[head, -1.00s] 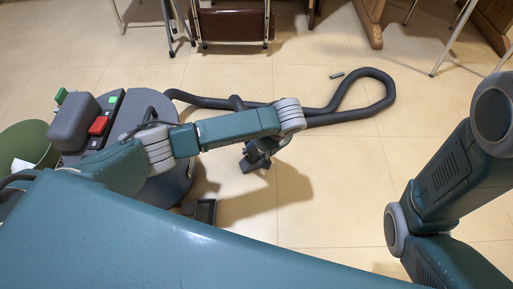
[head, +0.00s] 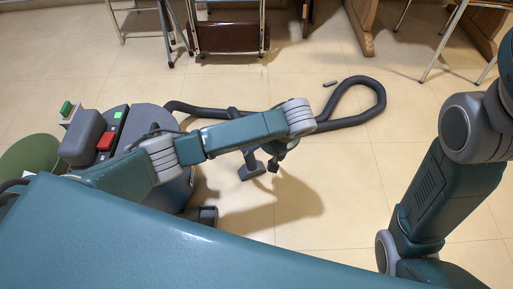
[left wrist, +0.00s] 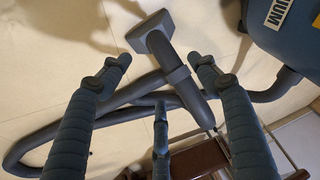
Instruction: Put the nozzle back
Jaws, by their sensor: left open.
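The grey nozzle (head: 250,168) shows in the head view just left of my left gripper (head: 275,160), which is partly covered by my forearm. In the left wrist view the nozzle's wide head (left wrist: 150,33) is at the top and its tube slants down toward the right finger. My left gripper (left wrist: 161,82) is open, its fingers spread, with nothing clamped between them. Contact with the nozzle cannot be told. The vacuum cleaner (head: 178,190) stands at the left, with a dark box-like part (head: 207,215) at its lower side. My right gripper is out of view.
The dark hose (head: 375,108) runs from the vacuum in a loop across the floor. A green bin (head: 28,155) stands far left. Chair and table legs line the back. The tiled floor at centre right is clear.

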